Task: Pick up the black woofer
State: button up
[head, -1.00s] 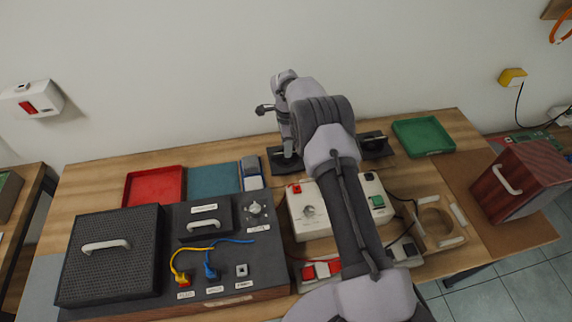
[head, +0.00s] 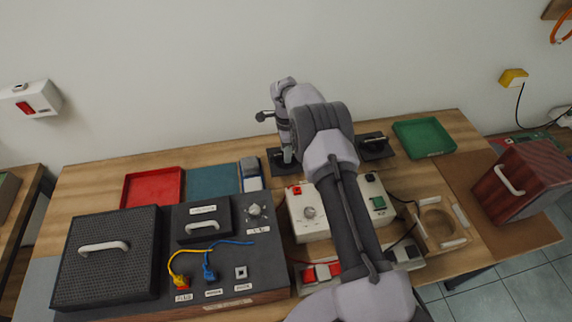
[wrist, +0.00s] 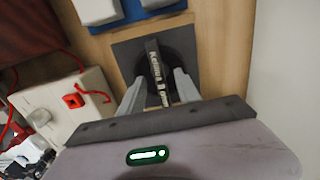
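A black square piece with a round dark centre and an upright lettered grip (wrist: 160,72) lies on the wooden bench in the wrist view; I take it to be the woofer. In the head view it shows as a black plate (head: 275,162), partly hidden behind my arm's end. My gripper (wrist: 158,92) is open, with one pale finger on each side of the grip. I cannot tell whether the fingers touch it. A second, similar black piece (head: 375,148) lies to the right of my arm in the head view.
A white box with a red button (head: 307,213) stands near the gripper. A green tray (head: 424,138) is right. The wall (head: 200,80) is close behind.

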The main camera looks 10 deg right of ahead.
dwell(0.4)
grip_shut()
dwell(1.3)
